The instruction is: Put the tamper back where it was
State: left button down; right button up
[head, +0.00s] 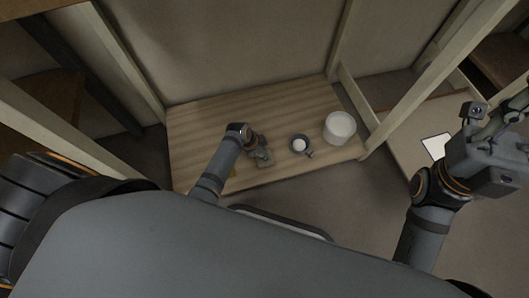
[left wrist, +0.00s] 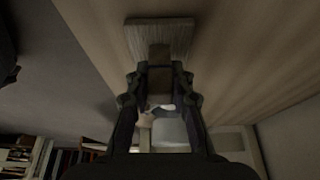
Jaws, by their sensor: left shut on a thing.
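My left gripper (head: 258,148) is over the striped wooden table. It is shut on what looks like the tamper (head: 264,161), a grey-green piece with a flat block end. In the left wrist view, the tamper's flat grey block (left wrist: 142,40) lies beyond my fingertips (left wrist: 160,68), and a darker stem runs back between the fingers. I cannot tell whether the block touches the table. My right gripper (head: 505,120) is at the right edge, away from the table, and its fingers are not clear.
The wooden table (head: 200,120) carries a white tub (head: 340,126) at its right and a small dark cup with a white top (head: 299,144) left of the tub. Pale posts (head: 130,60) frame the table. A lower surface at right holds a white sheet (head: 436,146). The table's left part is clear.

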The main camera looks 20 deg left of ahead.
pick_arm(q)
jog(key=c, duration=1.1)
grip_release()
jog(key=v, duration=1.2)
